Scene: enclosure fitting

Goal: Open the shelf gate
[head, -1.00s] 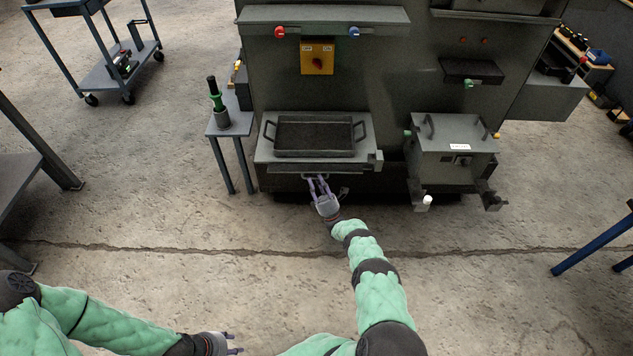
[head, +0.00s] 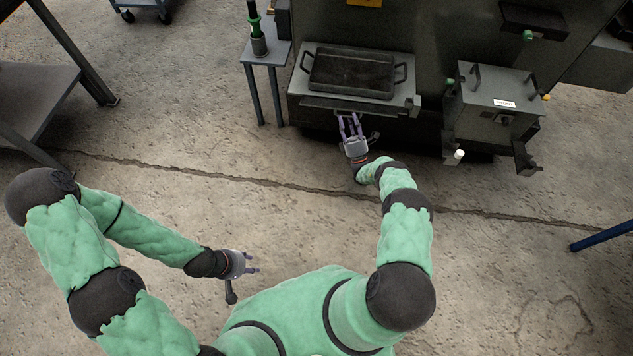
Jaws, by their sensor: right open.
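The shelf (head: 408,92) juts from the dark cabinet and carries a black tray with two side handles. The gate (head: 380,114) looks like the grey bar along the shelf's front edge, and it lies across the front. My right gripper (head: 348,116) is open at the middle of this bar, fingers pointing at it from the front. Whether the fingertips touch the bar or straddle a small handle there is too small to tell. My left gripper (head: 256,263) is low over bare floor, far from the shelf, with its fingers apart and empty.
A small side table (head: 268,54) with a green-handled tool in a cup (head: 260,45) stands left of the shelf. A grey box (head: 491,104) with a white label is to the right, with brackets below. A grey bench (head: 38,92) is at far left. The floor between is clear.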

